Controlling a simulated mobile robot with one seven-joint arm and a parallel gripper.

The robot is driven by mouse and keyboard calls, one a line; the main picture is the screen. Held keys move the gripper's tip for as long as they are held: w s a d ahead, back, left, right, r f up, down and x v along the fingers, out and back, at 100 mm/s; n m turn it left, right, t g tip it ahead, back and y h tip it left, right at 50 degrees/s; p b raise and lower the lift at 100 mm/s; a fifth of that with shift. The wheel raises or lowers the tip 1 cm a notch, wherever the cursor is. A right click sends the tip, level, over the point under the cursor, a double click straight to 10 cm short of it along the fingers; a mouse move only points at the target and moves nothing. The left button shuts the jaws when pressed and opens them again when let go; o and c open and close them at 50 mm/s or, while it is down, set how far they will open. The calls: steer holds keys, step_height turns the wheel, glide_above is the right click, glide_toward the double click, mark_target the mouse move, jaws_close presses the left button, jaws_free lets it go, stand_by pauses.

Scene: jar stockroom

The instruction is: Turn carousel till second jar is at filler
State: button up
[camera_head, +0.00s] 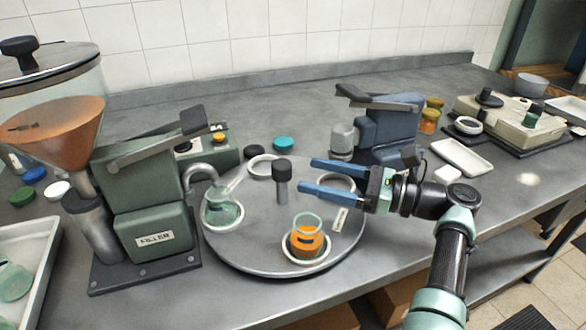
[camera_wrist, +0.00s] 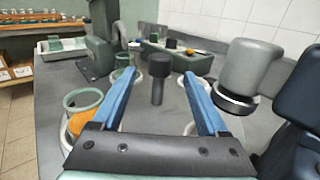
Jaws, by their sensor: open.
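The round grey carousel (camera_head: 262,235) sits on the counter, with several white ring seats. An empty glass jar (camera_head: 222,211) stands in the left seat under the spout of the green filler (camera_head: 152,215). A second jar (camera_head: 306,240), with orange contents, stands in the front seat. The back and right seats look empty. A dark post with a thick knob (camera_head: 282,168) rises from the carousel. My gripper (camera_head: 312,175) is open, its blue fingers above the carousel's right side and pointing at the post. In the wrist view the post (camera_wrist: 158,80) shows between the fingers, apart from both.
A blue machine (camera_head: 385,130) stands close behind my gripper. A white tray (camera_head: 462,156) and a scale-like device (camera_head: 515,120) are to the right. Loose lids (camera_head: 284,144) lie behind the carousel. A tray (camera_head: 30,260) holds glassware at far left.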

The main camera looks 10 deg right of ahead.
steer(key=v, duration=0.6)
steer(key=shift+f, duration=0.1)
steer(key=shift+a, duration=0.1)
